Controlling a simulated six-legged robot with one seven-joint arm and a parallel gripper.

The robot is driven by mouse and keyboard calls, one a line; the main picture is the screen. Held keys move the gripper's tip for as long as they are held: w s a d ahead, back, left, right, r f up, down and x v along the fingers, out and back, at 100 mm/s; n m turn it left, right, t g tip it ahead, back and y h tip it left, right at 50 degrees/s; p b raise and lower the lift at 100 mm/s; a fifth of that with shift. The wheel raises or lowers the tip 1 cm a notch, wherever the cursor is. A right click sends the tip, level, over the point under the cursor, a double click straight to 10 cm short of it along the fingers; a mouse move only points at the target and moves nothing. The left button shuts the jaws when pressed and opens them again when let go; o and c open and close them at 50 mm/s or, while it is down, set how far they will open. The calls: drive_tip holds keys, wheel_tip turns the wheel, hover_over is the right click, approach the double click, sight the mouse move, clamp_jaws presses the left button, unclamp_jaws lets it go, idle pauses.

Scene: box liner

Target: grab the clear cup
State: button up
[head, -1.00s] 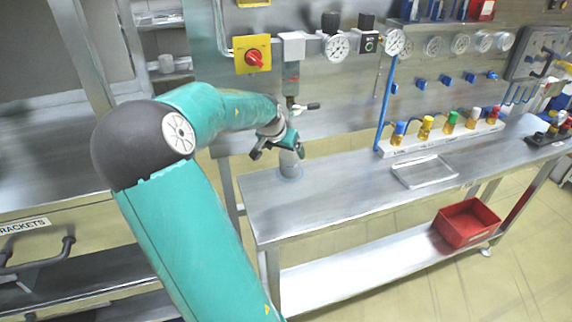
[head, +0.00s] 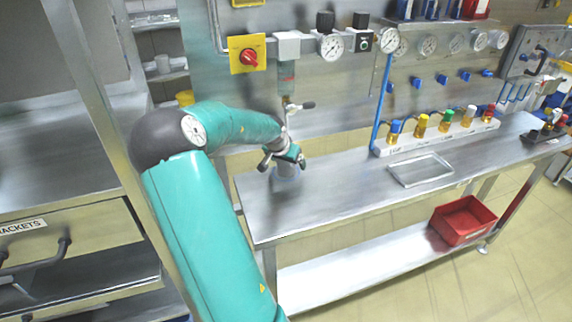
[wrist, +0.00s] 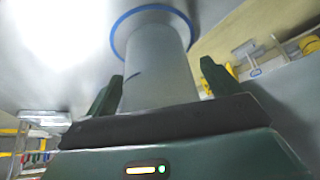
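The clear cup (head: 287,171) stands upright on the left end of the metal bench, below a small tap or valve. In the wrist view the cup (wrist: 158,65) rises between the two dark green fingers, with a blue ring around its end on the bench. My gripper (head: 283,160) is at the upper part of the cup. In the wrist view my gripper (wrist: 162,72) looks open, one finger on each side of the cup, with a narrow gap beside each finger. The lower part of the fingers and the cup's near end are hidden by the gripper body.
A clear shallow tray (head: 420,181) lies on the bench (head: 335,195). The valve (head: 296,106) hangs close above my gripper. A red bin (head: 464,221) is on the lower shelf.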

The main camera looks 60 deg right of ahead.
drive_tip(key=c, duration=1.1)
drive_tip(key=shift+r, duration=0.3)
drive_tip(key=shift+a, duration=0.1)
drive_tip(key=shift+a, duration=0.35)
drive_tip(key=shift+a, duration=0.3)
